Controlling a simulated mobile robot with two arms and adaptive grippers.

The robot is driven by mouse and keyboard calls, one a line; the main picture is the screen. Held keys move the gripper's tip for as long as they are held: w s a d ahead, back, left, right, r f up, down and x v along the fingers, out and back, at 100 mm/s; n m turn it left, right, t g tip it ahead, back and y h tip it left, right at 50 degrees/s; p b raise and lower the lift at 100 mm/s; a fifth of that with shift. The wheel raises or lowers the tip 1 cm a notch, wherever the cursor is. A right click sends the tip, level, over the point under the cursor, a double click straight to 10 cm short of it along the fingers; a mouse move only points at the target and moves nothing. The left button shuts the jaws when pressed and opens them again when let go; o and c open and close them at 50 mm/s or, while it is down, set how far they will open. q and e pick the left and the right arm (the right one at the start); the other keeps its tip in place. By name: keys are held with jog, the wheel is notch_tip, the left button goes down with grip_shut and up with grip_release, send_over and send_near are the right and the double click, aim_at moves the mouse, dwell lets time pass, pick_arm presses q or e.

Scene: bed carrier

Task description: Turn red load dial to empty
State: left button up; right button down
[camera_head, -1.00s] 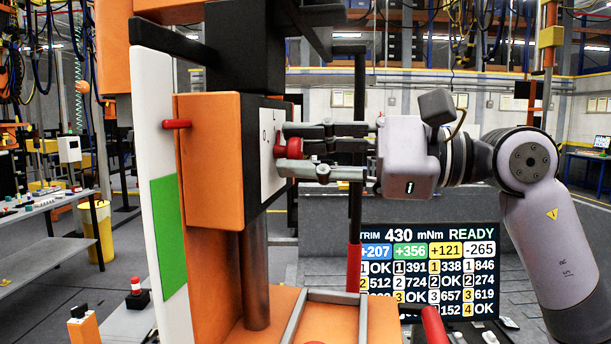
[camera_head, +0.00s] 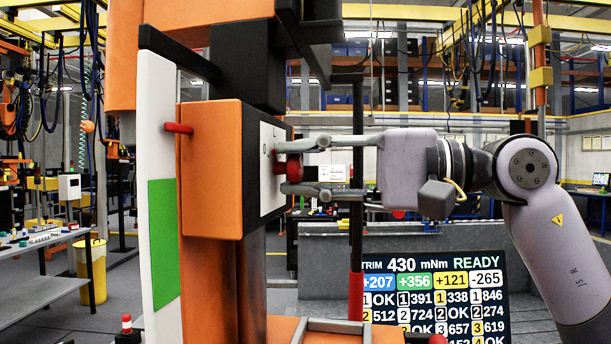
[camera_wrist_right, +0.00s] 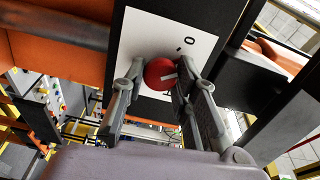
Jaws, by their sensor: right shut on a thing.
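The red load dial (camera_head: 280,168) sits on a white plate (camera_head: 269,190) on the right side of the orange box on the post. My right gripper (camera_head: 296,167) reaches in from the right, with one finger above and one below the dial. In the right wrist view the dial (camera_wrist_right: 160,73) is between the two fingers of the gripper (camera_wrist_right: 153,88), which is shut on it. A pale pointer mark on the dial points to the right there. A "0" is printed on the plate (camera_wrist_right: 148,30) near the dial. My left gripper is not in view.
The orange box (camera_head: 210,170) has a red peg (camera_head: 178,128) on its left. A white panel with a green patch (camera_head: 163,240) stands beside it. A dark upright bar (camera_head: 357,220) stands behind my gripper. A display (camera_head: 435,300) reads 430 mNm READY.

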jog(key=n, duration=0.5)
jog(key=shift+b, duration=0.3)
dwell(0.4)
jog(key=c, duration=1.3)
grip_release()
jog(key=d, duration=0.4)
jog(key=s+d, duration=0.1)
jog(key=d, duration=0.3)
jog(key=s+d, duration=0.1)
jog(key=d, duration=0.3)
jog(key=shift+s, duration=0.15)
jog(key=shift+a+r, duration=0.1)
